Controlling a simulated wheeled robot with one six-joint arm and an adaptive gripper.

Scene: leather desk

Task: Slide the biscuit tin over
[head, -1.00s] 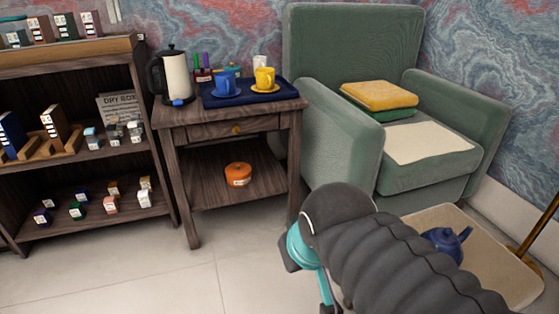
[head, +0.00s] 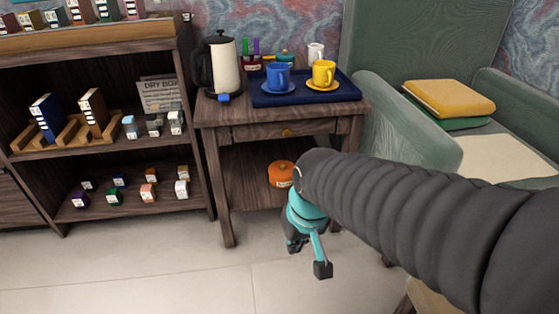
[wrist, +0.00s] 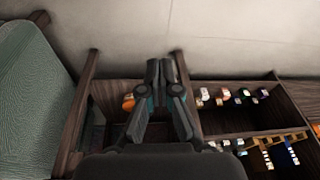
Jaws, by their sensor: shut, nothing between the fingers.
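The biscuit tin is most likely the round orange tin (head: 281,173) with a pale label, on the lower shelf of the wooden side table (head: 216,180). My arm covers its right edge in the head view. In the wrist view, the orange tin (wrist: 128,102) shows partly, just left of my gripper (wrist: 161,64). My gripper (head: 297,246) is shut and empty. In the head view it appears in front of and below the shelf, apart from the tin.
On the table top stand a kettle (head: 223,68) and a blue tray (head: 262,100) with a blue cup (head: 278,78) and a yellow cup (head: 323,73). A bookcase (head: 195,120) stands left, a green armchair (head: 400,125) right. The floor (head: 150,270) in front is clear.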

